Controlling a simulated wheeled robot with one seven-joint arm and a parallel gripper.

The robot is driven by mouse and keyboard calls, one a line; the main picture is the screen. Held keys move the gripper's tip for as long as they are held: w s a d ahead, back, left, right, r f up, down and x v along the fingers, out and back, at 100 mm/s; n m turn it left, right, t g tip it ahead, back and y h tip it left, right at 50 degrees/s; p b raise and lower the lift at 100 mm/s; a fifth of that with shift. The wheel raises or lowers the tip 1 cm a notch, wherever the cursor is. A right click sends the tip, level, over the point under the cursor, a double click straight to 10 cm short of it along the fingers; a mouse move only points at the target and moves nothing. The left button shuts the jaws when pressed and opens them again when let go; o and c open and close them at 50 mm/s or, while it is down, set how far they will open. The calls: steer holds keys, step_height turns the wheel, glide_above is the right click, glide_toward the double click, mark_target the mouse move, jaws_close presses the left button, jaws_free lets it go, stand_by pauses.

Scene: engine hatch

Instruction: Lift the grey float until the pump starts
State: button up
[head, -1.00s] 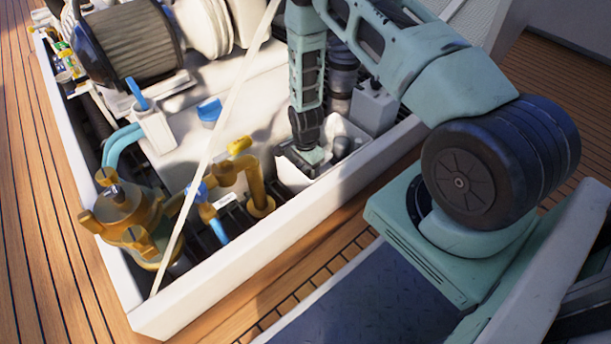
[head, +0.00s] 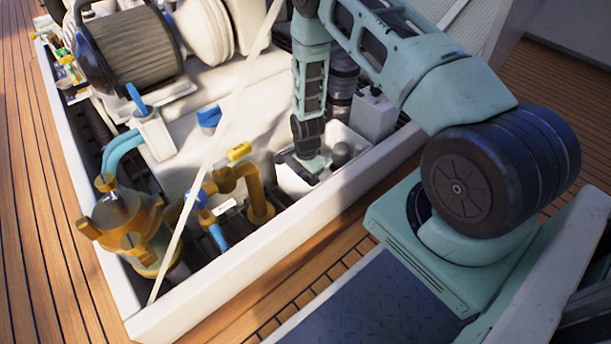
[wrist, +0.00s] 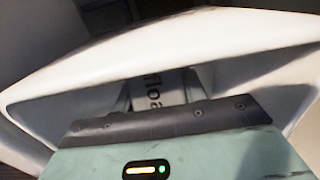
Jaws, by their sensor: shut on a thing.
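In the head view my gripper (head: 303,166) points down into a small white open-topped box at the near right corner of the hatch. Its jaws are shut, but the fingertips are hidden by the wrist and the box wall. In the wrist view a grey part with dark letters reading "floa" (wrist: 172,88) shows just beyond the dark edge of my gripper; I take it for the grey float, held in the jaws. Most of the float is hidden. A light on my gripper shows yellow and green.
The white box (head: 290,182) has walls close around my gripper, with a dark round-topped part (head: 341,152) beside it. Brass pipe with a yellow handle (head: 239,152) stands to the left. A white rod (head: 212,160) crosses the hatch diagonally. A grey box (head: 373,117) stands behind.

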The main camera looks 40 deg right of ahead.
steer(key=r+y+p, duration=0.3)
steer(key=p, duration=0.1)
steer(key=shift+d+r+y, duration=0.3)
steer(key=shift+r, duration=0.05)
steer(key=shift+d+r+y+p, duration=0.35)
steer(key=shift+r+y+p, duration=0.1)
steer(key=shift+r+y, duration=0.35)
steer(key=shift+d+r+y+p, duration=0.35)
steer(key=shift+r+y, duration=0.2)
steer(key=shift+y, duration=0.35)
steer(key=o, duration=1.4)
steer(key=shift+r, duration=0.1)
steer(key=shift+w+p+v, duration=0.2)
steer(key=shift+p+v, duration=3.4)
steer(key=shift+v, duration=5.05)
steer(key=shift+d, duration=0.15)
